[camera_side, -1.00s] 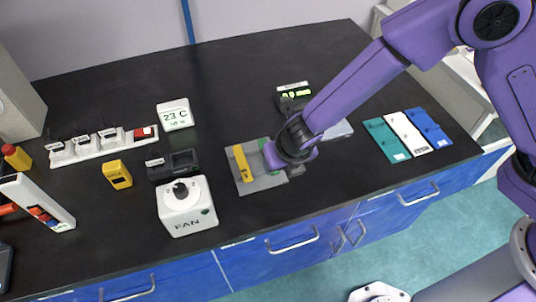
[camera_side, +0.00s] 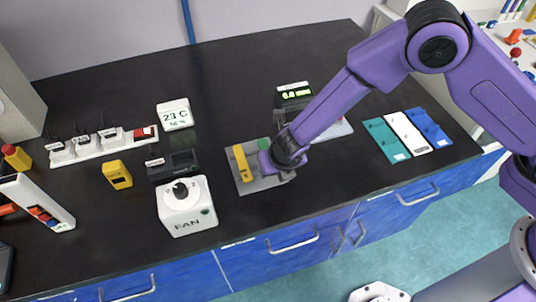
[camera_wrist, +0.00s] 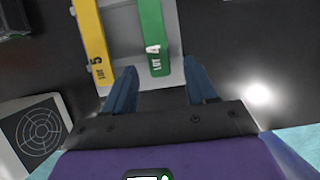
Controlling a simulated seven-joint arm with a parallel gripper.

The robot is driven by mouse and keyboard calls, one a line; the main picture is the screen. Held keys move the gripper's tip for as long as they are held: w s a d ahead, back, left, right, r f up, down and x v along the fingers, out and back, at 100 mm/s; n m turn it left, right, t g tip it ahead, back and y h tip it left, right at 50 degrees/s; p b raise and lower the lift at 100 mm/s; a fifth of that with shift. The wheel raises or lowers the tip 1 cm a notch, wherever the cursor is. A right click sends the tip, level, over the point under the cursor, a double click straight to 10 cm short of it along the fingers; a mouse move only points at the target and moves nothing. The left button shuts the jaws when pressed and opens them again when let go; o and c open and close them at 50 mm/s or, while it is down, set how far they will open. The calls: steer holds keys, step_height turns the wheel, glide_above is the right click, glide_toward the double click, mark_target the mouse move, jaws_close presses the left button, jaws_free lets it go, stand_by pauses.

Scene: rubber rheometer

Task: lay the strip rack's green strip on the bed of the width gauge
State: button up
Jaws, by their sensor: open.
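The strip rack (camera_side: 245,187) is a grey tray near the front middle of the bench. It holds a yellow strip (camera_side: 242,163) and, to its right, the green strip (camera_side: 264,144). In the wrist view the green strip (camera_wrist: 152,30) reads "LOT 4" and the yellow strip (camera_wrist: 92,45) "LOT 5". My gripper (camera_wrist: 161,85) is open and empty, its fingers spread just short of the green strip's near end. In the side view my wrist hides part of the rack. The width gauge (camera_side: 294,94) stands behind, its display lit; my arm hides much of its bed.
A fan box (camera_side: 187,207) and a dark instrument (camera_side: 172,166) stand left of the rack. Teal (camera_side: 385,140), white (camera_side: 409,132) and blue (camera_side: 428,126) panels lie to the right. A pale plate (camera_side: 336,130) shows partly behind my arm. The back of the bench is clear.

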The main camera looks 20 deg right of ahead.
steer(key=shift+f, duration=0.25)
stand_by(0.4)
steer(key=shift+c, duration=0.3)
jaws_close()
